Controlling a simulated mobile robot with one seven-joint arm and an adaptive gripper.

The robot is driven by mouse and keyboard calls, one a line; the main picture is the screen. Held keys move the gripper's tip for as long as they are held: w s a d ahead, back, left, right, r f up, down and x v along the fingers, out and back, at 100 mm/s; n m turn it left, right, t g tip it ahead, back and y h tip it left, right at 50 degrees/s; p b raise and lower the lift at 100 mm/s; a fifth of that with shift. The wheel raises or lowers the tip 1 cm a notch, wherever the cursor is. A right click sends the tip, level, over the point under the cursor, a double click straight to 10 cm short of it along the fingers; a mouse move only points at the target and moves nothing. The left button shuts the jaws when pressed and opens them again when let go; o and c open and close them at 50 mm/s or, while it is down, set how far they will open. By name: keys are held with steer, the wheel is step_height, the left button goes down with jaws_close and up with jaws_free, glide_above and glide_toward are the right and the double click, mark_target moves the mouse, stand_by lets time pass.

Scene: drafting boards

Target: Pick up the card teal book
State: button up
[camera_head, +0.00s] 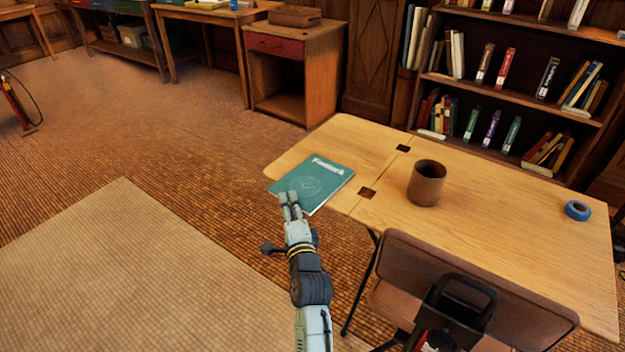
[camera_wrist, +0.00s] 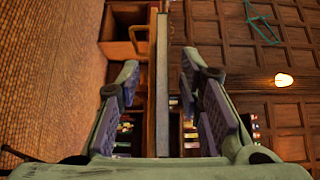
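The teal book (camera_head: 318,181) lies flat on the wooden table (camera_head: 500,218), near its left end, with part of it at or over the table's edge. It has a pale label strip and a faint round mark on its cover. My gripper (camera_head: 289,197) is at the book's near left edge in the head view. In the wrist view my gripper (camera_wrist: 162,95) is open, with one finger on each side of a thin grey upright strip (camera_wrist: 162,60), which looks like the book seen edge-on. Gaps show between the strip and both fingers.
A brown cup (camera_head: 427,184) and a blue tape roll (camera_head: 577,210) stand on the table to the right. A chair (camera_head: 480,290) is at the table's near side. A bookshelf (camera_head: 510,85) stands behind. Open floor (camera_head: 100,260) lies to the left.

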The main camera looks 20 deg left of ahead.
steer(key=x, duration=0.4)
steer(key=shift+r+p, duration=0.1)
steer(key=shift+p, duration=0.3)
steer(key=shift+c, duration=0.4)
jaws_close()
